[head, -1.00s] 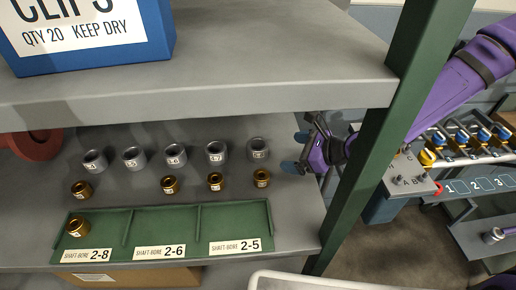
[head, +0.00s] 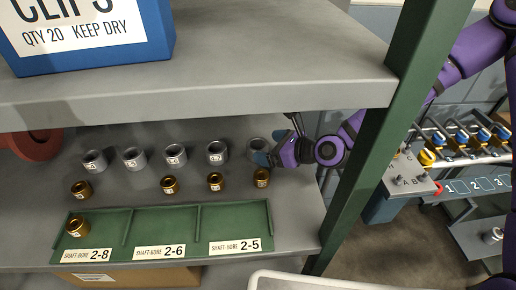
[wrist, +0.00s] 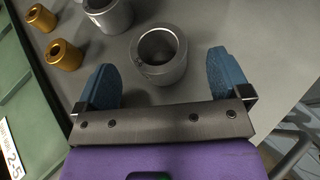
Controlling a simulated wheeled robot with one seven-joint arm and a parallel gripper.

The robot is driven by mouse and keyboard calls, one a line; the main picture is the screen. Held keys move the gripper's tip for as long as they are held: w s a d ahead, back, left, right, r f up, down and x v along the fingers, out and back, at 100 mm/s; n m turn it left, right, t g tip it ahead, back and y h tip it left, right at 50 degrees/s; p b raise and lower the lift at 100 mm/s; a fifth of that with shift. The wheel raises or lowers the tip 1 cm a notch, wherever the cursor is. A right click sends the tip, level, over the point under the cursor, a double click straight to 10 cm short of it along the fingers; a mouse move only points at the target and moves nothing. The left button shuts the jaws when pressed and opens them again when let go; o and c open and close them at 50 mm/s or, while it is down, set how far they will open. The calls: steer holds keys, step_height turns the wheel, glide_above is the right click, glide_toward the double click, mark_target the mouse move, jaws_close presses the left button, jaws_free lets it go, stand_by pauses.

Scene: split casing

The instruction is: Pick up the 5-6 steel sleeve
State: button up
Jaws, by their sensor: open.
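Several grey steel sleeves stand in a row on the shelf, with small labels too tiny to read, so I cannot tell which is 5-6. In the head view they include a far-left one (head: 95,160), a middle one (head: 175,154), one right of it (head: 216,152) and the rightmost (head: 256,148). My gripper (head: 274,153) is at the rightmost sleeve and partly covers it. In the wrist view my gripper (wrist: 161,80) is open, with the rightmost sleeve (wrist: 160,58) upright ahead, centred between the blue fingers, with a gap on both sides.
Several brass sleeves (head: 170,185) stand in front of the steel row. A green tray (head: 268,214) with three labelled compartments lies at the shelf front; a brass sleeve (head: 77,226) is in 2-8. The upper shelf (head: 230,85) hangs above. A green post (head: 375,160) stands right.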

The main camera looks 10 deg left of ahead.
mark_target(251, 146)
steer(key=shift+x, duration=2.35)
steer(key=c, duration=1.4)
